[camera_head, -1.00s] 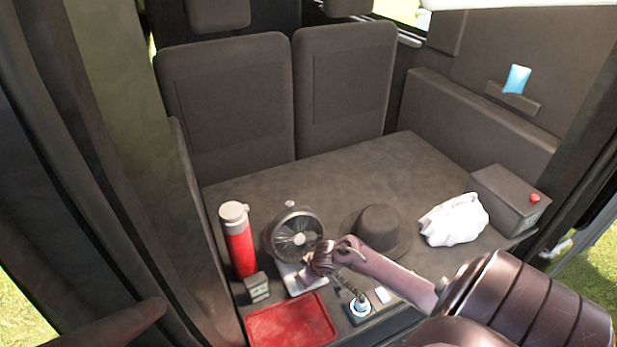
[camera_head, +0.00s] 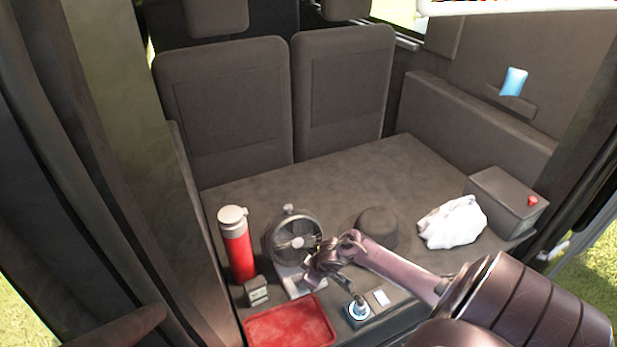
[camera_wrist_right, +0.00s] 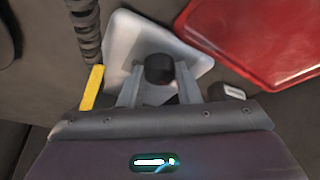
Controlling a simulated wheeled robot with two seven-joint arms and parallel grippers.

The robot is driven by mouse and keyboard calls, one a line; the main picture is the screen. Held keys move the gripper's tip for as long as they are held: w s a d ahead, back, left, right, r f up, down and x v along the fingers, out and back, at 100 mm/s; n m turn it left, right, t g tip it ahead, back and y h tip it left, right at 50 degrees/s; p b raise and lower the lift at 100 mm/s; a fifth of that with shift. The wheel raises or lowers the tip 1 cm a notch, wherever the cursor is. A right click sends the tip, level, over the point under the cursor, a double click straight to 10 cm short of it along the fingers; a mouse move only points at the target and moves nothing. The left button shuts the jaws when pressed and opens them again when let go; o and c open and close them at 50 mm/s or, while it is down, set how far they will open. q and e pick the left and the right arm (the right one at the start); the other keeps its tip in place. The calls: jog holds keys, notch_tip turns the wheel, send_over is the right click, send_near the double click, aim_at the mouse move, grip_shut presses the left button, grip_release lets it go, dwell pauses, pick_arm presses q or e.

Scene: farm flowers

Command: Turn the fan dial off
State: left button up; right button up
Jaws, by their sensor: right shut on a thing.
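A small dark round fan (camera_head: 294,238) stands on a pale base near the front left of the dark surface. In the right wrist view, its white base plate (camera_wrist_right: 125,40) lies under my fingers, and the round black dial (camera_wrist_right: 159,69) sits between the fingertips. My right gripper (camera_wrist_right: 159,80) is shut on the dial. In the head view my right gripper (camera_head: 315,272) is at the fan's front right, and my arm hides the dial. The dial's setting cannot be read. My left gripper is in no view.
A red bottle (camera_head: 238,246) with a grey cap stands left of the fan. A red tray (camera_head: 290,322) lies in front, with a small grey box (camera_head: 257,291) beside it. A dark hat (camera_head: 377,226), white cloth (camera_head: 453,222) and dark box with red button (camera_head: 507,201) lie to the right.

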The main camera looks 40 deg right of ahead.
jog(key=o, duration=1)
jog(key=shift+c, duration=0.2)
jog(key=v, duration=0.7)
jog(key=shift+s+r+p, duration=0.2)
jog(key=shift+r+p, duration=0.2)
